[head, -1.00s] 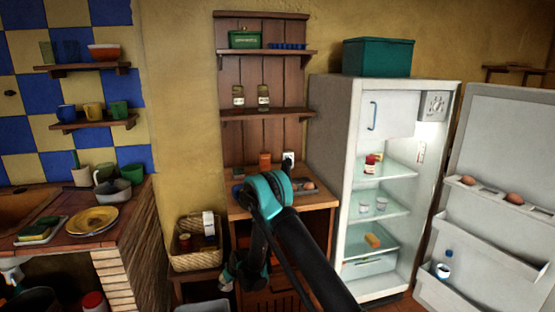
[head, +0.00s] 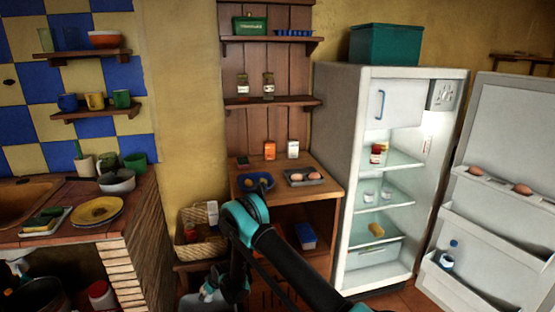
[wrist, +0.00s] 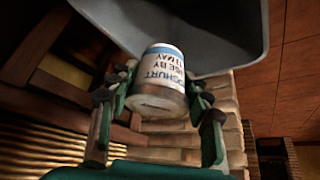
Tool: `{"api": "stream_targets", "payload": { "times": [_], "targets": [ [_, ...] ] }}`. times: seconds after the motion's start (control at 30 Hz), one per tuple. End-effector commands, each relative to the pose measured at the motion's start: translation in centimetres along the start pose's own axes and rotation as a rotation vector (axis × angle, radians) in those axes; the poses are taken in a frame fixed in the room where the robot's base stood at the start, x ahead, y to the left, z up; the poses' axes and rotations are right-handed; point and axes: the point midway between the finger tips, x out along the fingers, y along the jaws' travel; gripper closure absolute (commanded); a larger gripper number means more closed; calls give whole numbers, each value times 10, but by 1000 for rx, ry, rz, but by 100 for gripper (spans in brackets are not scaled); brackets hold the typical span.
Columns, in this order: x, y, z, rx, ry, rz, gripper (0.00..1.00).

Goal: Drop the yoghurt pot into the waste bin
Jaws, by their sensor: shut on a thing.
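The yoghurt pot (wrist: 163,72), white with a blue band and dark print, shows in the wrist view. My gripper (wrist: 160,88) is shut on it, with a finger on each side; the pot looks tilted in the picture. A grey, wide-rimmed container that looks like the waste bin (wrist: 225,35) fills the top of the wrist view, behind the pot. I cannot tell whether the pot is over its opening. In the head view my gripper is low, below the wicker basket, and the pot is not clear there. A grey edge of the bin (head: 188,302) shows beside it.
The wicker basket (head: 190,250) stands just above my gripper. The wooden cabinet (head: 325,192) is to the right, with a blue bowl (head: 257,181) and an egg tray (head: 305,181) on top. The fridge (head: 335,130) stands open farther right. A brick counter (head: 140,235) is on the left.

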Motion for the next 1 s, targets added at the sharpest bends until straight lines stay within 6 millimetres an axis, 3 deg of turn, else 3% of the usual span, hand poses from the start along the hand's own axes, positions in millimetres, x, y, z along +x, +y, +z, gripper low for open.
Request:
{"api": "stream_targets", "payload": {
  "times": [0.47,0.5,0.67,1.0],
  "targets": [
    [9,0,5,0,0,0,84],
    [9,0,5,0,0,0,47],
    [9,0,5,0,0,0,27],
    [7,0,4,0,0,0,27]
  ]
}}
